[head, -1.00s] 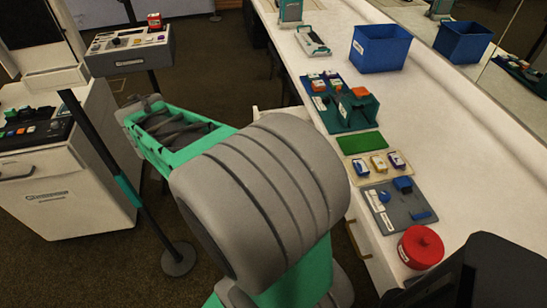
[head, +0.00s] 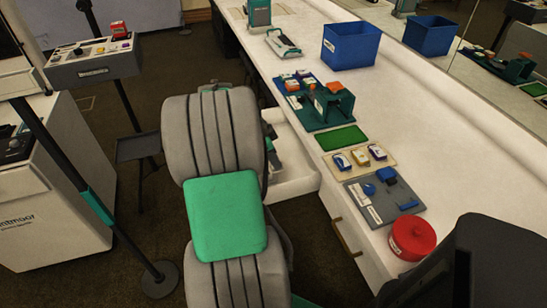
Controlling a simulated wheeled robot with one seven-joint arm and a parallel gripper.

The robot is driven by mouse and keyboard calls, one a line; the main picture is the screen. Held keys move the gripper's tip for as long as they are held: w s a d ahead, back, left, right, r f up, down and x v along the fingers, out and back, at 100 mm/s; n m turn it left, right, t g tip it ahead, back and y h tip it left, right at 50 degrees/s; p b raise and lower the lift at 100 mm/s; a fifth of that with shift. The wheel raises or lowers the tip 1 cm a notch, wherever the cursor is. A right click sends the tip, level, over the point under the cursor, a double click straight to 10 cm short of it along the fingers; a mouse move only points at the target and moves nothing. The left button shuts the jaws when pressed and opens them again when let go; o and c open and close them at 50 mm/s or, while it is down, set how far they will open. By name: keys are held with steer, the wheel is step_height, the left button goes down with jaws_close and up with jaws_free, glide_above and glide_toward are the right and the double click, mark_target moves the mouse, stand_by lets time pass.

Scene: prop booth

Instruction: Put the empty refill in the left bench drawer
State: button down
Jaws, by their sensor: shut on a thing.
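An open white bench drawer (head: 296,187) sticks out from the bench front in the head view, just right of my arm. My arm's large grey and green links fill the middle and cover the drawer's left part. A small dark and teal piece shows at the drawer beside the arm; I cannot tell whether it is part of my wrist or something in the drawer. My gripper's fingers are hidden behind the arm. I cannot make out the empty refill. A closed drawer with a bronze handle (head: 347,237) is nearer, to the right.
The white bench (head: 440,135) holds a blue bin (head: 350,46), a teal holder (head: 328,106), a green pad (head: 343,138), a beige tray (head: 350,172) with small items, a grey board (head: 385,212) and a red canister (head: 412,240). A black-post stand (head: 95,65) is at left.

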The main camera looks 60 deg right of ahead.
step_height(320, 180, down, 13)
steer(key=b, duration=0.9)
steer(key=shift+r, duration=0.1)
steer(key=shift+w+a, duration=0.1)
steer(key=shift+w, duration=0.05)
steer(key=c, duration=1.2)
jaws_free()
steer(key=shift+c, duration=0.2)
steer(key=shift+a, duration=0.1)
steer(key=shift+c, duration=1.4)
steer(key=shift+o, duration=0.9)
